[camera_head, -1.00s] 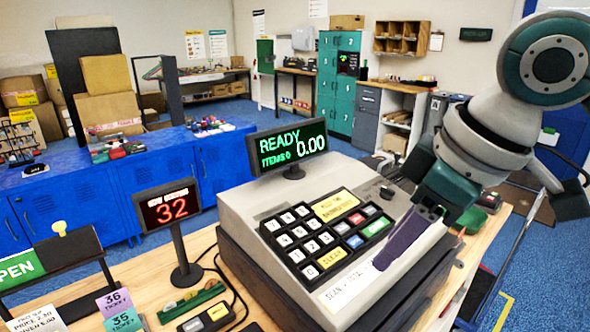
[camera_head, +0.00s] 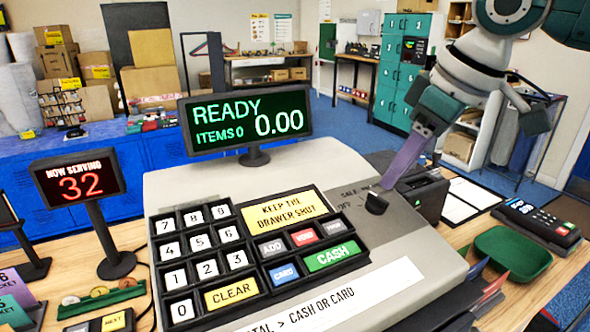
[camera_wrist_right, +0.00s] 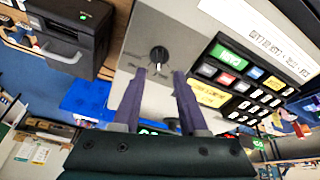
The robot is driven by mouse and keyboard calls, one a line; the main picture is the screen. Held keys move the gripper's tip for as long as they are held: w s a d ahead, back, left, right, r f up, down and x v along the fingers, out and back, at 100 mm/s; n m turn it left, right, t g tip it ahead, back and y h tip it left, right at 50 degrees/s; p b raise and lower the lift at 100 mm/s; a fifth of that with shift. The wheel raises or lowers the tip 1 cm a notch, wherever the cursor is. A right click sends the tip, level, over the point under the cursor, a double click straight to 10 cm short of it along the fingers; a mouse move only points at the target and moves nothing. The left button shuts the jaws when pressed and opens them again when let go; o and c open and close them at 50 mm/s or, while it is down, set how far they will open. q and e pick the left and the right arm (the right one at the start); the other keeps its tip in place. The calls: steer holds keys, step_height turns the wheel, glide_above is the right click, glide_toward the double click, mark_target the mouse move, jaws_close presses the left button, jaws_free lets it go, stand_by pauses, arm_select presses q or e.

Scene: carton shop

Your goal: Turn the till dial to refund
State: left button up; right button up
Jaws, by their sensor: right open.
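The till (camera_head: 290,165) is a grey register with a keypad, and its screen reads READY, ITEMS 0, 0.00. The till dial (camera_head: 376,203) is a small black knob right of the keypad, with OFF and SALE lettered around it; the rest of the lettering is covered or too small. The dial also shows in the right wrist view (camera_wrist_right: 158,58). My right gripper (camera_head: 390,182) has its purple fingers just above the dial. In the right wrist view the gripper (camera_wrist_right: 160,73) is open, its fingertips apart and short of the knob. I cannot tell the dial's setting for sure. My left gripper is out of view.
A black printer (camera_head: 418,193) stands right behind the dial. A card reader (camera_head: 538,222) and a green tray (camera_head: 512,252) lie on the counter at right. The till screen (camera_head: 247,118) rises at the back, and a NOW SERVING display (camera_head: 80,185) stands at left.

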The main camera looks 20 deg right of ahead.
mark_target(380, 198)
steer(key=x, duration=0.5)
steer(key=shift+w+f, duration=0.1)
steer(key=shift+f, duration=0.25)
jaws_close()
